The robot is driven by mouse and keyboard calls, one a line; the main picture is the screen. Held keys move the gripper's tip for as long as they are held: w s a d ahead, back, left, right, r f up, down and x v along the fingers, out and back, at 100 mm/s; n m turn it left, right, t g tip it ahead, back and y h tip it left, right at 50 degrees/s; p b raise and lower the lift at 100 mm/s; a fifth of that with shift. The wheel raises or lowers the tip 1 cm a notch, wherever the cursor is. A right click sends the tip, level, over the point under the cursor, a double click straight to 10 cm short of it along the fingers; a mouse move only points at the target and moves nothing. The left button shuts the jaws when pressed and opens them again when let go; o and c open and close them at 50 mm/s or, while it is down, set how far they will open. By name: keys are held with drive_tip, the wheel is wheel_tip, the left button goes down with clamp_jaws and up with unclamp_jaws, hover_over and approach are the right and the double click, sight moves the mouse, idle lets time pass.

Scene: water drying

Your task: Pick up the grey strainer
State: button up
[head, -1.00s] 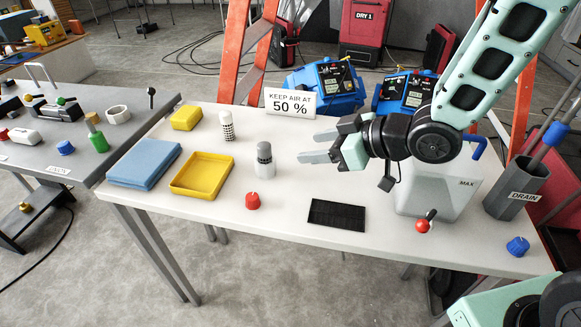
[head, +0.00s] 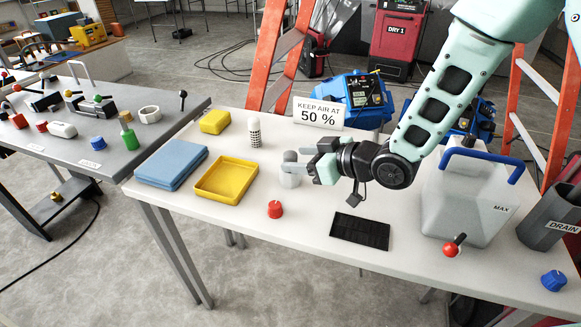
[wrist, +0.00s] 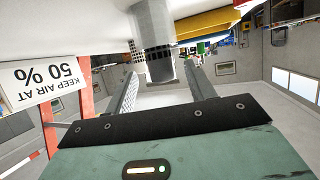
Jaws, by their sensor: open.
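The grey strainer (head: 289,181) stands upright on the white table, with a grey top and paler body. In the head view my gripper partly hides it. In the wrist view, which is upside down, the strainer (wrist: 158,28) hangs from the top, its grey top lined up between my two fingers. My gripper (head: 288,162) is open, level and pointing left, with its fingertips at the strainer's upper part. It also shows in the wrist view (wrist: 162,78), with gaps on both sides of the strainer. I cannot tell how deep the strainer sits between the fingers.
A white dotted cylinder (head: 254,133) stands behind and left. A red knob (head: 275,209) and dark panel (head: 345,232) lie in front. A sign (head: 318,114) stands behind; a jug (head: 450,205) is right.

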sight(284, 159)
drive_tip(key=x, duration=0.5)
drive_tip(key=shift+s+a+f+p, duration=0.1)
drive_tip(key=shift+f+p, duration=0.1)
drive_tip(key=shift+p, duration=0.2)
drive_tip(key=c, duration=1)
drive_tip(key=shift+c, duration=0.2)
